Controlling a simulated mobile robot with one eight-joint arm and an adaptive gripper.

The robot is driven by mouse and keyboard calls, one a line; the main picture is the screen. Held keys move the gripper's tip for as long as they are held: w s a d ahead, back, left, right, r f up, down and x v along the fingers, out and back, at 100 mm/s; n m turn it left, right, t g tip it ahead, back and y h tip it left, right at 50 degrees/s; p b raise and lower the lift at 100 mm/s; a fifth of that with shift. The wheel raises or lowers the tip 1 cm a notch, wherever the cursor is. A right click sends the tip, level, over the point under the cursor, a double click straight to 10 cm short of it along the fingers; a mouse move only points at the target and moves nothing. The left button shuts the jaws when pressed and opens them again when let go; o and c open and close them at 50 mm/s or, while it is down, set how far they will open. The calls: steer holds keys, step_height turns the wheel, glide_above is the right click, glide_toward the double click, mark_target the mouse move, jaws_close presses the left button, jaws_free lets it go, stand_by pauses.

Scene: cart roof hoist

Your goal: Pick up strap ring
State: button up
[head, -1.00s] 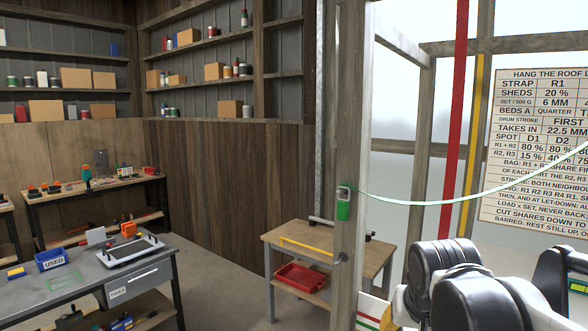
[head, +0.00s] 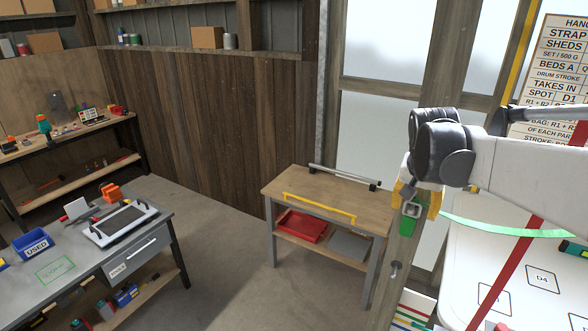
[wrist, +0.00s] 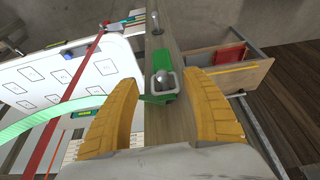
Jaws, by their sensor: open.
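The strap ring (head: 411,209) is a small pale metal ring on a green tab (head: 407,225), at the wooden post. In the wrist view the ring (wrist: 177,84) sits around a round-headed metal peg (wrist: 161,79) on the post. A light green strap (head: 500,229) runs from there to the right in the head view. My gripper (head: 416,199) is at the post with its yellow fingers open, one on each side of the ring. In the wrist view my gripper (wrist: 162,84) spans the ring with gaps on both sides. I cannot tell whether a finger touches the strap.
A white panel with marked squares (head: 512,270) lies at right, crossed by a red strap (head: 509,270). A small wooden table (head: 330,195) with a red tray (head: 300,226) below stands behind the post. A grey bench (head: 95,262) is at left. Another peg (head: 395,266) is lower on the post.

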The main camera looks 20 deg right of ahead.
mark_target(409, 218)
steer(key=shift+x, duration=1.05)
steer(key=x, duration=0.1)
steer(key=p+x, duration=0.1)
steer(key=x, duration=0.3)
steer(key=shift+w+a+f, duration=0.15)
steer(key=shift+a+f, duration=0.15)
steer(key=shift+a, duration=0.1)
steer(key=c, duration=0.4)
jaws_close()
